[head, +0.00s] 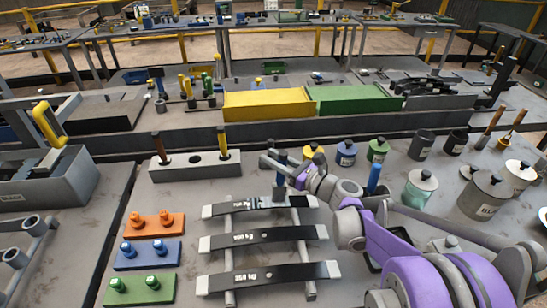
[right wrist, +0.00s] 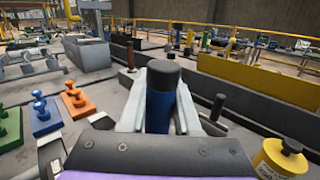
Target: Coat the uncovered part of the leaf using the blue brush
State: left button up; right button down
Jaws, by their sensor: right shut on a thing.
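My right gripper (head: 281,165) is shut on the blue brush (head: 281,157), held upright over the rearmost leaf (head: 230,209). In the right wrist view the brush's dark blue handle with a black top (right wrist: 160,105) stands between the fingers. Whether the bristles touch the leaf cannot be told. The rearmost leaf is black with pale ends and small pale marks near its middle. A middle leaf (head: 285,234) and a front leaf (head: 300,272), also black with pale ends, lie in front of it across a grey rack (head: 229,258). My left gripper is not in view.
A pale holder block (head: 195,168) behind the leaves holds a brown and a yellow handle. Orange (head: 157,224), blue (head: 147,255) and green (head: 140,289) plates with pegs lie left. Paint pots (head: 346,152) and lidded cans (head: 484,195) stand right. A blue upright handle (head: 375,178) shows behind my arm.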

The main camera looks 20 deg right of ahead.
jog(key=shift+f, duration=0.3)
jog(key=shift+s+d, duration=0.15)
jog(key=shift+d, duration=0.45)
jog(key=shift+s+d, duration=0.15)
jog(key=shift+d, duration=0.4)
jog(key=shift+f+b, duration=0.1)
jog(key=shift+b, duration=0.35)
dwell(0.8)
